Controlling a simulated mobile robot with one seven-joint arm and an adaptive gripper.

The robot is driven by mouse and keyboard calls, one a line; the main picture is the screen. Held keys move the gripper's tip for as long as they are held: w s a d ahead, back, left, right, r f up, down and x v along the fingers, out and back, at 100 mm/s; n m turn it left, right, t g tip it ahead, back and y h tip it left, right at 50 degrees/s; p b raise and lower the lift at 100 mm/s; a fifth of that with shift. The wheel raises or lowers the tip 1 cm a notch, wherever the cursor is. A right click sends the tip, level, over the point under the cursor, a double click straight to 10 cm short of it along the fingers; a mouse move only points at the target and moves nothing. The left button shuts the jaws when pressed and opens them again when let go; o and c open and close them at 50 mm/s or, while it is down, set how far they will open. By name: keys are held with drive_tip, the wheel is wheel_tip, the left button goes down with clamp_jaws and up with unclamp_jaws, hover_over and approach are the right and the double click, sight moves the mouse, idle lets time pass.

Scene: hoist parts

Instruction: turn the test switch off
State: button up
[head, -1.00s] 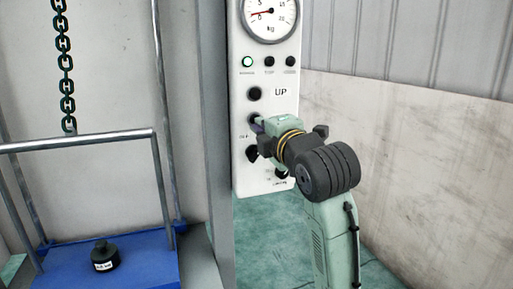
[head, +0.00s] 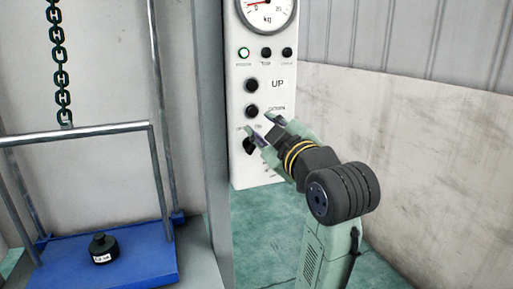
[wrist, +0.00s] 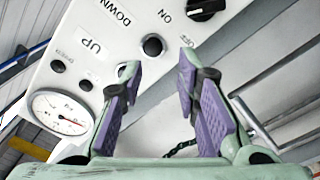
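The test switch is a black rotary knob low on the white control panel (head: 240,170). In the head view the knob (head: 249,147) is partly covered by my gripper (head: 261,124). In the wrist view the knob (wrist: 207,9) is at the top edge, partly cut off, beside ON and OFF labels. I cannot tell which label it points at. My gripper's two purple-padded fingers are apart and empty, seen in the wrist view (wrist: 158,66). The fingers are in front of the panel between the DOWN button (head: 251,111) and the knob; contact is not clear.
Above are the UP button (head: 251,85), lamps including a green-ringed one (head: 244,53), and a kg gauge (head: 266,12). A grey post (head: 219,120) stands left of the panel. Beyond it are a chain (head: 59,70) and a blue platform (head: 140,262) bearing a black weight (head: 103,249).

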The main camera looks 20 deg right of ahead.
sight(252, 145)
drive_tip(key=s+f+m, duration=0.5)
drive_tip(key=f+m, duration=0.2)
drive_tip(key=m, duration=0.8)
drive_tip(key=w, duration=0.3)
drive_tip(key=w+p, duration=0.1)
drive_tip(key=w, duration=0.3)
drive_tip(key=w+p, duration=0.1)
drive_tip(key=w, duration=0.2)
drive_tip(key=shift+w+r, duration=0.25)
drive_tip(key=shift+w, duration=0.05)
clamp_jaws()
